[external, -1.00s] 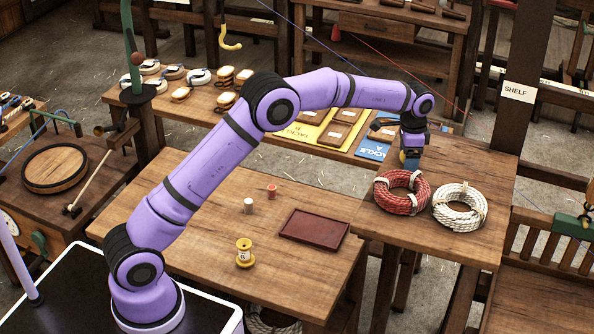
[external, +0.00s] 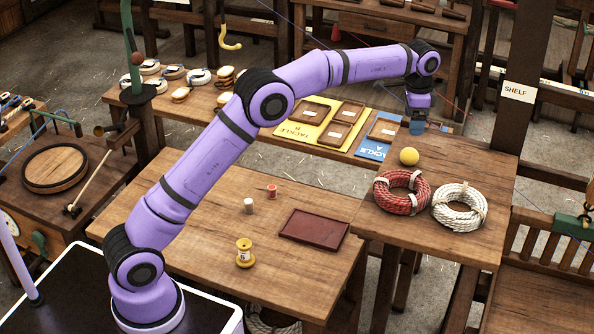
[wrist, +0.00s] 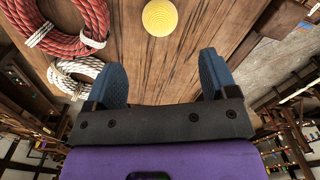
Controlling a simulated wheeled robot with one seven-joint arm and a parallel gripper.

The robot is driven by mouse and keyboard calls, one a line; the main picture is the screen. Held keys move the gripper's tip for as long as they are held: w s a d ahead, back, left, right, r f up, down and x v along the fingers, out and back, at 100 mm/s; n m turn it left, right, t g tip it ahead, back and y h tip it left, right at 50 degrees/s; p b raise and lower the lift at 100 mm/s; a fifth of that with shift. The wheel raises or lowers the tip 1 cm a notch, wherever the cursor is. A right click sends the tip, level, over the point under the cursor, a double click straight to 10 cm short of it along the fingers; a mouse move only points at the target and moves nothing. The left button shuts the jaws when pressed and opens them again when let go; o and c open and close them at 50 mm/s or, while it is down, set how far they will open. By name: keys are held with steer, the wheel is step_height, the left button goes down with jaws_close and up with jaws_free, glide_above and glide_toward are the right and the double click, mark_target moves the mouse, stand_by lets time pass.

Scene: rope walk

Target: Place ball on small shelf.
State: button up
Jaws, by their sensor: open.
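A yellow ball (external: 409,156) rests on the small wooden shelf (external: 468,240), just behind the red rope coil. My gripper (external: 417,126) is above and behind the ball, apart from it, with nothing between its fingers. In the wrist view the ball (wrist: 161,17) lies on the planks at the top, beyond the two blue fingertips. My gripper (wrist: 162,72) is spread open there.
A red rope coil (external: 379,196) and a white rope coil (external: 459,222) lie on the same surface in front of the ball. A dark red tray (external: 314,227), spools and a yellow reel (external: 244,253) are on the workbench at left. A SHELF sign (external: 518,92) hangs on the post.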

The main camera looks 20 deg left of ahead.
steer(key=s+a+r+n+t, duration=0.15)
steer(key=s+a+r, duration=0.3)
steer(key=a, duration=0.55)
steer(key=s+a+r+n, duration=0.3)
steer(key=s+a+r, duration=0.15)
steer(key=a, duration=0.55)
steer(key=s+a+r+n+t, duration=0.15)
steer(key=s+a+r, duration=0.3)
steer(key=a, duration=0.55)
steer(key=s+a+f+n+t, duration=0.15)
steer(key=s+a+n, duration=0.25)
steer(key=s+a, duration=0.85)
steer(key=s+a+f+n, duration=0.1)
steer(key=s+a+f, duration=0.1)
steer(key=s+f, duration=0.2)
steer(key=s+a+f+n, duration=0.2)
steer(key=s+f, duration=0.3)
steer(key=s, duration=0.5)
steer(key=shift+a+n+t, duration=0.3)
steer(key=shift+a+t, duration=0.15)
steer(key=shift+a, duration=0.35)
